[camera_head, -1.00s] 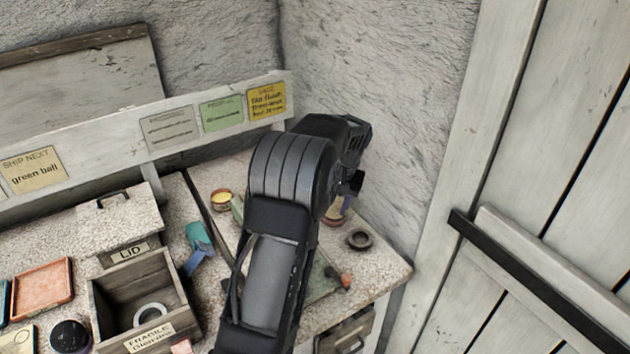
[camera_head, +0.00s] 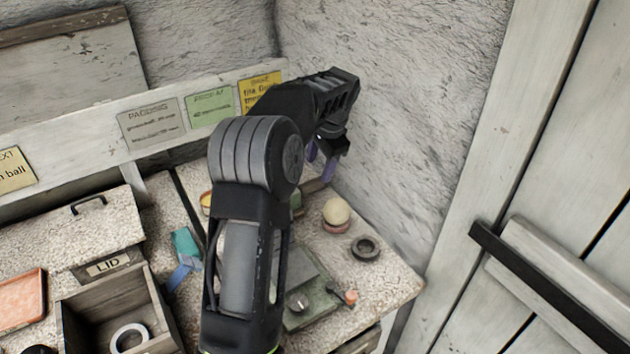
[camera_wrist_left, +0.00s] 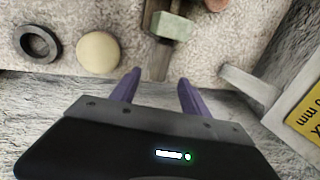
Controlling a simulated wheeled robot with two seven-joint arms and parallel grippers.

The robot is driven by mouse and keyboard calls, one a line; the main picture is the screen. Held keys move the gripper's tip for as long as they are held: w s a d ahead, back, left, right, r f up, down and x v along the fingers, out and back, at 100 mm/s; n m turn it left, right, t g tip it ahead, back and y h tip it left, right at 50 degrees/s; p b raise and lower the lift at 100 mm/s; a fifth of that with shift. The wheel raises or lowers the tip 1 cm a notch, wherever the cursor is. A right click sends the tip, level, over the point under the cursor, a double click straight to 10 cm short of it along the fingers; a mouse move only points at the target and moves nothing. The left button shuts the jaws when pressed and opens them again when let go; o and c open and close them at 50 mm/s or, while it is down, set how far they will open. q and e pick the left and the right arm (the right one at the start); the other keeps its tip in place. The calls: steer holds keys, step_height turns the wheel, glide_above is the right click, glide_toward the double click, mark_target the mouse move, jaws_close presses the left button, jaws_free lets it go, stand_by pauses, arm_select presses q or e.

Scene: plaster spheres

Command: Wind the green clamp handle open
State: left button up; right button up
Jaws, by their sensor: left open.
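A green metal body (camera_head: 308,308) with a round knob lies on the bench in the head view, partly behind my left arm. A short bar with an orange-red end (camera_head: 350,297) sticks out at its right; I cannot tell if this is the clamp handle. In the left wrist view a pale green block (camera_wrist_left: 172,27) sits on a grey-brown bar, beyond the fingertips. My left gripper (camera_head: 320,158) is open and empty, with purple fingers, above the bench's back edge near the wall. It also shows in the wrist view (camera_wrist_left: 160,77). My right gripper is out of view.
A cream ball (camera_head: 336,211) sits on a pinkish stand, near a dark ring (camera_head: 365,248). An open wooden box (camera_head: 88,312), a LID box (camera_head: 70,235) and a teal item (camera_head: 184,243) lie left. A label board (camera_head: 160,115) and plaster walls bound the back.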

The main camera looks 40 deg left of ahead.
mark_target(315, 182)
arm_select(q)
steer(key=p+x, duration=0.1)
steer(key=x, duration=0.7)
jaws_close()
stand_by(0.6)
